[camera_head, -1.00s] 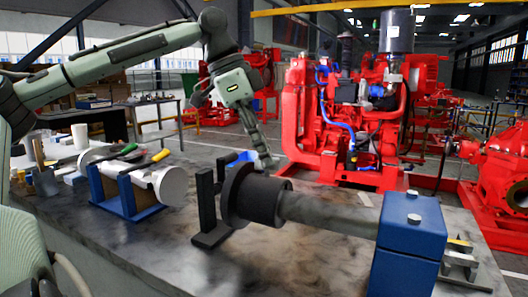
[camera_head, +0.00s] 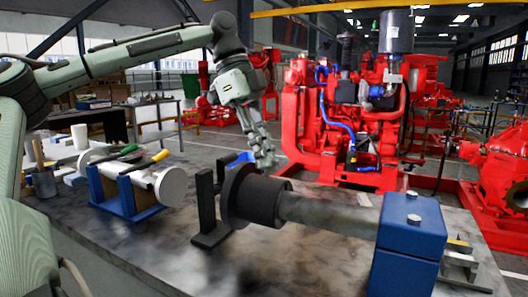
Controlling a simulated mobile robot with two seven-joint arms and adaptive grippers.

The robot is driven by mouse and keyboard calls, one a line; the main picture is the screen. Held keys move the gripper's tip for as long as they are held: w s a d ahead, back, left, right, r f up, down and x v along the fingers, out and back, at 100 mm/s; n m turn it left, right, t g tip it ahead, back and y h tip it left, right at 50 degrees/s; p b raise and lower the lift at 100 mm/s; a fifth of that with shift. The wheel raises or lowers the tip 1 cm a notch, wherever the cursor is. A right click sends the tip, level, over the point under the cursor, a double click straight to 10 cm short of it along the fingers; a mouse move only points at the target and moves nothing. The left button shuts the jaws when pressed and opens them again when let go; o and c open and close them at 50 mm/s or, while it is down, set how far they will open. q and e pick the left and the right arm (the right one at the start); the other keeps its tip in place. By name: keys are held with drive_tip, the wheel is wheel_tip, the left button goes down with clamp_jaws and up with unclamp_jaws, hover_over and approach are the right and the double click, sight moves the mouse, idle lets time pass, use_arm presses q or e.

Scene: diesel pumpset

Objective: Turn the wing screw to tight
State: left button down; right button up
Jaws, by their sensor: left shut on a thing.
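My left gripper (camera_head: 264,157) points down just behind the black coupling (camera_head: 258,200) on the grey shaft (camera_head: 330,215). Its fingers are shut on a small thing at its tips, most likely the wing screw. The wing screw itself cannot be made out; the fingers and the coupling hide that spot. A blue part (camera_head: 240,158) shows just left of the fingertips, behind the black stand (camera_head: 207,205). My right gripper is not in view.
The blue bearing block (camera_head: 408,245) stands at the shaft's right end. A white cylinder (camera_head: 172,187) lies in a blue cradle (camera_head: 122,198) at left, with screwdrivers on it. A red diesel engine (camera_head: 300,115) stands behind. The bench front (camera_head: 200,265) is clear.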

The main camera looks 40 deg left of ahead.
use_arm(q)
drive_tip(key=c, duration=1.6)
unclamp_jaws()
drive_tip(key=shift+c, duration=0.2)
drive_tip(key=v, duration=1.2)
drive_tip(key=shift+s, duration=0.1)
